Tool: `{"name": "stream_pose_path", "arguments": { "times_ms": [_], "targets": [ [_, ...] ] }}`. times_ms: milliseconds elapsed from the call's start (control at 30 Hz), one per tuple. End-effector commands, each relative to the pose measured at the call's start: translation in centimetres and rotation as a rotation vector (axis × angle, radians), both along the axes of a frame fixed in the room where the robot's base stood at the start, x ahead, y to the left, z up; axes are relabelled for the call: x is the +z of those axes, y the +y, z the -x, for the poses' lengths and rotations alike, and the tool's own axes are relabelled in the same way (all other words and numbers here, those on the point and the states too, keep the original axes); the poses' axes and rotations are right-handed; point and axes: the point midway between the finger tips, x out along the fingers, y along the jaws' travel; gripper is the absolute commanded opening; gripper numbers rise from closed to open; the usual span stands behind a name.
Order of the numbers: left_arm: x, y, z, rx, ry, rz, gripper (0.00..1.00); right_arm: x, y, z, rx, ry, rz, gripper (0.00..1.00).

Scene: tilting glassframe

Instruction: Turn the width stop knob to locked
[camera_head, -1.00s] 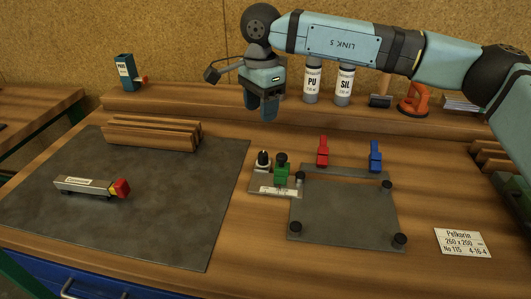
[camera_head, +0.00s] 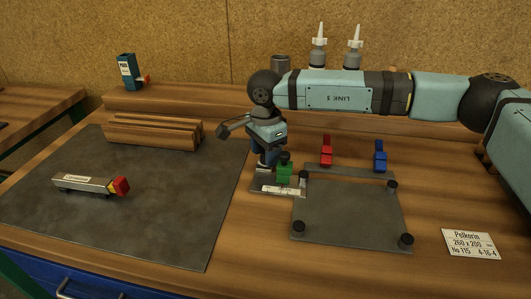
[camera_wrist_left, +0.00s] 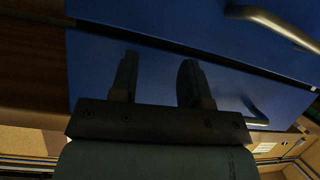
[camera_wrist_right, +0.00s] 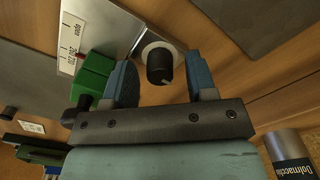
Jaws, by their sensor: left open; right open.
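The black knob (camera_wrist_right: 160,68) with a pale ring at its base sits on a grey metal plate (camera_wrist_right: 105,25). In the right wrist view it stands between the two open fingers of my right gripper (camera_wrist_right: 160,85), with gaps on both sides. In the head view my right gripper (camera_head: 265,160) is down over the plate's back left and hides most of the knob. A white label (camera_wrist_right: 72,42) with "open" and numbers is on the plate. My left gripper (camera_wrist_left: 157,75) is open and empty in front of a blue drawer front (camera_wrist_left: 150,50).
A green block (camera_head: 285,173) with a black knob stands close beside my right gripper. A grey panel (camera_head: 345,217) with black corner posts lies right of it. Red (camera_head: 326,152) and blue (camera_head: 380,157) clamps stand behind. Wood strips (camera_head: 155,132) lie on the dark mat (camera_head: 130,210).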

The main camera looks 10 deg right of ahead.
Motion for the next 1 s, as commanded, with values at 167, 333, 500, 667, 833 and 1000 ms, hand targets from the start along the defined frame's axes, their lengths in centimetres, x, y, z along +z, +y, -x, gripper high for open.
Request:
{"name": "stream_pose_path", "arguments": {
  "times_ms": [167, 333, 500, 667, 833, 1000],
  "targets": [
    [0.18, -0.04, -0.06, 0.0, -0.007, 0.003, 0.43, -0.13, 0.01, 0.0, 0.0, 0.0, 0.0, 0.52],
    [0.24, -0.03, -0.1, 0.0, -0.008, 0.002, 0.43, -0.11, 0.01, -0.01, 0.0, 0.0, 0.0, 0.36],
    [0.25, -0.01, -0.11, -0.002, -0.008, 0.001, 0.43, -0.09, 0.01, 0.0, 0.0, 0.0, 0.0, 0.02],
    [0.25, 0.01, -0.1, -0.003, -0.009, 0.0, 0.43, -0.09, 0.01, 0.0, -0.005, 0.0, -0.001, 0.02],
    [0.25, 0.01, -0.1, -0.003, -0.008, -0.001, 0.43, -0.09, 0.02, 0.01, -0.042, 0.001, -0.001, 0.02],
    [0.26, 0.01, -0.1, -0.003, -0.008, -0.001, 0.43, -0.09, 0.01, 0.02, -0.133, 0.002, 0.001, 0.02]
  ]
}}
